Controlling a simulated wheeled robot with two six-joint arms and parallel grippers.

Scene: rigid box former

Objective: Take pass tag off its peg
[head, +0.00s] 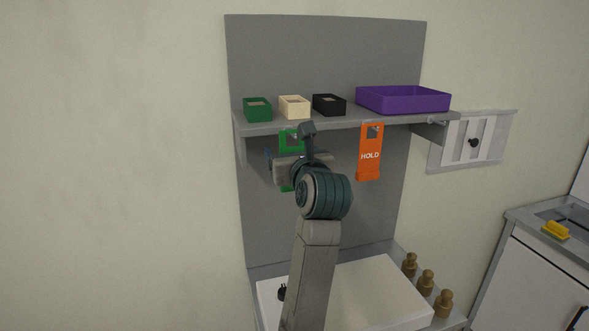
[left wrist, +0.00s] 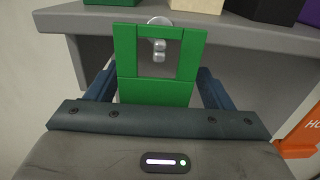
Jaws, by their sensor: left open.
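The green pass tag (head: 288,134) hangs from a peg under the front of the shelf, partly hidden behind my left arm in the head view. In the left wrist view the green tag (left wrist: 156,92) faces me, with a rectangular window near its top. A silver peg (left wrist: 159,48) shows in that window. My left gripper (left wrist: 157,76) is open, with one blue finger on each side of the tag. Gaps show between the fingers and the tag's edges. In the head view my left gripper (head: 288,157) is just below the shelf edge. My right gripper is not in view.
An orange HOLD tag (head: 369,165) hangs to the right. On the shelf (head: 345,121) stand green (head: 257,110), cream (head: 294,107) and black (head: 329,105) boxes and a purple tray (head: 403,100). A white surface (head: 375,290) and brown pegs (head: 427,281) are below.

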